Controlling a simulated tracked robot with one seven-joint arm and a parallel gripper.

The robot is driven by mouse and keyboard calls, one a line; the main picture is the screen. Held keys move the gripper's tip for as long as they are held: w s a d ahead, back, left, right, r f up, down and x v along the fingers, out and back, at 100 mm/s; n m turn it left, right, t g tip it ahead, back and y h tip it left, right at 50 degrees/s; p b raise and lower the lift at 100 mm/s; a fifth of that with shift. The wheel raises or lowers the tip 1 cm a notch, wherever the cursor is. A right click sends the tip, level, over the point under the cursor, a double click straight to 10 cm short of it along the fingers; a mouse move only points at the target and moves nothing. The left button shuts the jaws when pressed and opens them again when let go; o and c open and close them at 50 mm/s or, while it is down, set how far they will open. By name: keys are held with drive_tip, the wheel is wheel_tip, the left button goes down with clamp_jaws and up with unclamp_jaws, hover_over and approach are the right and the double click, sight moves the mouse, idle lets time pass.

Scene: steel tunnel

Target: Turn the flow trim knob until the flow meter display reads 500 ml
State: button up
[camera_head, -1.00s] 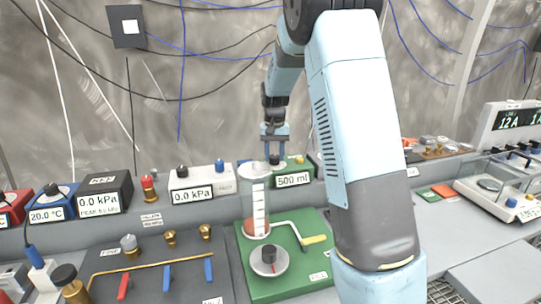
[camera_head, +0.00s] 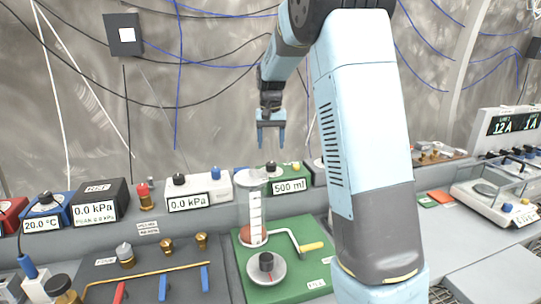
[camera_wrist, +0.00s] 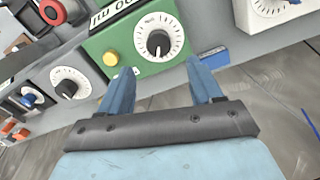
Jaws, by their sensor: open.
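The flow meter is a green box (camera_head: 309,178) at the back of the bench; its display (camera_head: 289,186) reads 500 ml. Its black flow trim knob (camera_wrist: 158,43) sits on a white dial in the wrist view, with a yellow button (camera_wrist: 111,58) beside it. The display (camera_wrist: 113,14) is upside down and cut off there. My gripper (camera_head: 271,144) is open and empty, pointing down above the box, clear of the knob. In the wrist view its blue fingers (camera_wrist: 160,78) are spread, with the knob beyond their tips.
A glass cylinder on a green base (camera_head: 290,290) with a yellow-handled crank (camera_head: 312,246) stands in front of the flow meter. A white 0.0 kPa box (camera_head: 187,201) is to its left. A balance (camera_head: 490,195) stands at the right. The air around my gripper is free.

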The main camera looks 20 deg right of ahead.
wheel_tip(320, 180, up, 6)
idle(0.4)
drive_tip(key=shift+r, duration=0.1)
drive_tip(key=s+r+n+t, duration=0.1)
drive_tip(key=s+r+t, duration=0.35)
drive_tip(key=s, duration=1.45)
drive_tip(key=s+f+n, duration=0.1)
drive_tip(key=s, duration=0.8)
drive_tip(key=s+a+f+n+t, duration=0.1)
drive_tip(key=s+f, duration=0.1)
drive_tip(key=s, duration=0.7)
drive_tip(key=shift+s+a, duration=0.25)
idle(2.1)
